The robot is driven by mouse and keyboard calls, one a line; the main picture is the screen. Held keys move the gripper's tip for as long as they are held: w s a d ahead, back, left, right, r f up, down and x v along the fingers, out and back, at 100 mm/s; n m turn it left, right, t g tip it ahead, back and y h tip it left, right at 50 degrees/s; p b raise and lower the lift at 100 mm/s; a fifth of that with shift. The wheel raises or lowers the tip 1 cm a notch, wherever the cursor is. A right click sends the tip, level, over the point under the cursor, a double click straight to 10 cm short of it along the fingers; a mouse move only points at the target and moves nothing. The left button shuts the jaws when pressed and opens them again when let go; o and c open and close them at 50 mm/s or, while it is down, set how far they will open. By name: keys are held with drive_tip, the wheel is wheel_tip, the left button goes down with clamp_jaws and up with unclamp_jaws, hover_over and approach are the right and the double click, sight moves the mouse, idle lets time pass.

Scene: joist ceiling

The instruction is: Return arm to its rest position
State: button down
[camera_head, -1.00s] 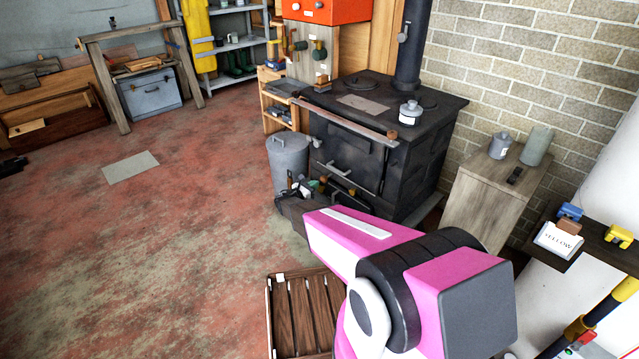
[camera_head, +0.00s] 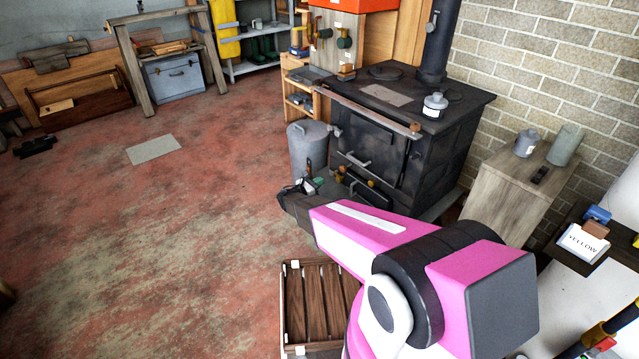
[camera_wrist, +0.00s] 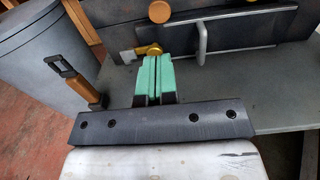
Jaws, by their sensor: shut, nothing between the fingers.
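My arm, pink and white with a black joint, reaches from the lower right of the head view toward the stove. My gripper (camera_head: 303,187) is at its far end, in front of the black stove's lower front, small and partly hidden by the arm. In the wrist view its two green-padded fingers (camera_wrist: 153,78) are pressed together with nothing between them. Ahead of them are the stove's grey door handle (camera_wrist: 202,38) and a brass knob (camera_wrist: 159,11). I cannot tell whether the fingers touch anything.
The black stove (camera_head: 385,150) stands close ahead, with a grey bin (camera_head: 310,150) at its left. A slatted wooden crate (camera_head: 318,305) lies below my arm. A wooden cabinet (camera_head: 510,190) and a small shelf with a "YELLOW" card (camera_head: 583,242) are at right. The left floor is largely open.

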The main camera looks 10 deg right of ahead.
idle(0.3)
drive_tip(key=s+d+r+m+g+y, duration=0.55)
drive_tip(key=s+d+m+g, duration=0.45)
drive_tip(key=s+m, duration=0.4)
drive_tip(key=s+a+r+m+y, duration=0.2)
drive_tip(key=s+r+m+y, duration=0.7)
drive_tip(key=s+m, duration=0.1)
drive_tip(key=shift+s+m, duration=0.4)
drive_tip(key=shift+s, duration=0.4)
drive_tip(key=shift+a+y, duration=0.1)
drive_tip(key=shift+y, duration=0.15)
